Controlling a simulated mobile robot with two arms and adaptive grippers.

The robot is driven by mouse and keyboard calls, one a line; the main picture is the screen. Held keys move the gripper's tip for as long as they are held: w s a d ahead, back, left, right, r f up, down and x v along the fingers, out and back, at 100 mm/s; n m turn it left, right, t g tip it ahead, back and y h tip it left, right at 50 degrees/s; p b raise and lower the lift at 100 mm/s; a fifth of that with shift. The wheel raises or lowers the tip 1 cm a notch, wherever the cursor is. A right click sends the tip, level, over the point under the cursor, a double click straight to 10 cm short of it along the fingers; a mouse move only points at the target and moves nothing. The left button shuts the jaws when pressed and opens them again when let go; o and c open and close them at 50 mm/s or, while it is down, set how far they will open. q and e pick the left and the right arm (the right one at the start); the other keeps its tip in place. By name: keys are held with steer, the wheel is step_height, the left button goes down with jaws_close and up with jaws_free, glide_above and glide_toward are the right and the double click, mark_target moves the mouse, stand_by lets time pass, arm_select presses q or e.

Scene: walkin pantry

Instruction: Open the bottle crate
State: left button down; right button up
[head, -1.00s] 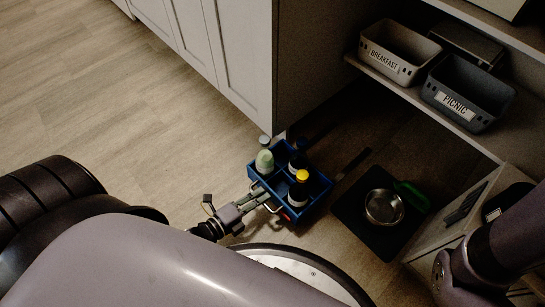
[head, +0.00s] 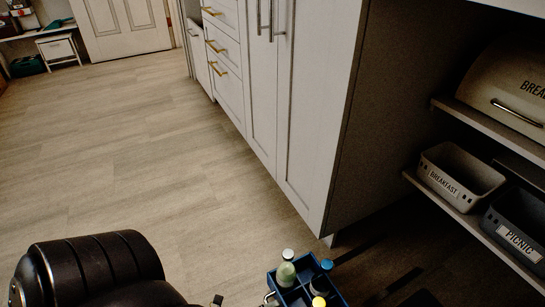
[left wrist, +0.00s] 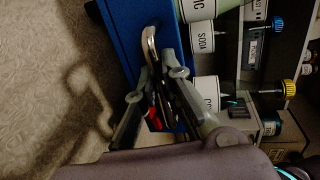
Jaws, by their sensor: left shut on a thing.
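The blue bottle crate (head: 274,283) is at the bottom edge of the head view, its lower part cut off. It is divided into compartments and holds several bottles, including a pale green one (head: 286,274) and a yellow-capped one (head: 318,303). In the left wrist view the crate's blue wall (left wrist: 122,30) is close, with a curved metal handle (left wrist: 149,45) on it. My left gripper (left wrist: 160,82) is shut on this handle, with a finger on each side. Its fingers partly hide the handle's lower part. My right gripper is not in view.
A white cabinet (head: 310,130) stands just behind the crate. Shelves at the right hold a breakfast bin (head: 455,180), a picnic bin (head: 520,240) and a bread box (head: 510,85). Open wood floor (head: 150,170) lies to the left.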

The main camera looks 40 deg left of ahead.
arm_select(q)
steer(key=c, duration=1.7)
jaws_free()
steer(key=v, duration=1.2)
